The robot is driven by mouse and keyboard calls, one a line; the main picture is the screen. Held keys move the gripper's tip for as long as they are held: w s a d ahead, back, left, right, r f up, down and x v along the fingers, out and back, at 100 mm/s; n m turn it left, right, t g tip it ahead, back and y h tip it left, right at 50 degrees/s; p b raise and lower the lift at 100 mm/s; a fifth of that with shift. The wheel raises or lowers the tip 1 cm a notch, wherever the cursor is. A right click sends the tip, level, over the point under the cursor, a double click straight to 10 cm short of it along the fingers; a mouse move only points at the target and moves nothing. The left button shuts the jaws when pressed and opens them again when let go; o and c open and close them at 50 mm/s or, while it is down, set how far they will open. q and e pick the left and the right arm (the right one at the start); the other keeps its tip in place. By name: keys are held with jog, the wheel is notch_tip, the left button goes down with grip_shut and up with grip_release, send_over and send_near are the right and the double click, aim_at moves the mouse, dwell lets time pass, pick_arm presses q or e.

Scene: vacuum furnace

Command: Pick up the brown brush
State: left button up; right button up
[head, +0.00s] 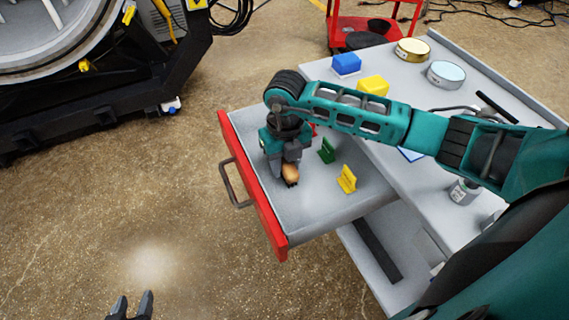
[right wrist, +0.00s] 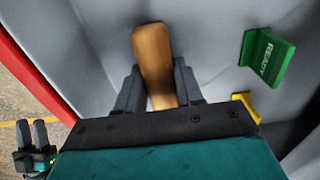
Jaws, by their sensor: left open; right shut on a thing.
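The brown brush (head: 290,174) is inside the open drawer, with its brown wooden part between the fingers of my right gripper (head: 287,168). In the right wrist view the brush (right wrist: 153,55) sticks out past the fingers of the right gripper (right wrist: 158,90), which are shut on it. Its lower part is hidden by the gripper, and I cannot tell whether it touches the drawer floor. My left gripper (head: 131,306) is open and empty at the bottom edge of the head view, over the floor. It also shows in the right wrist view (right wrist: 34,134).
The grey drawer has a red front (head: 253,190) with a handle. A green sign (head: 326,151) and a yellow sign (head: 347,179) stand near the brush. The bench top holds a blue box (head: 346,64), a yellow box (head: 373,85) and round tins. Floor left of the drawer is clear.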

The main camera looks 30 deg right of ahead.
aim_at(285, 162)
jog(key=shift+r, duration=0.1)
notch_tip(285, 162, up, 20)
jog(key=p, duration=0.1)
jog(key=shift+p, duration=0.35)
dwell(0.4)
jog(key=o, duration=0.5)
jog(key=c, duration=0.4)
jog(key=shift+o, duration=0.2)
jog(key=shift+s, duration=0.1)
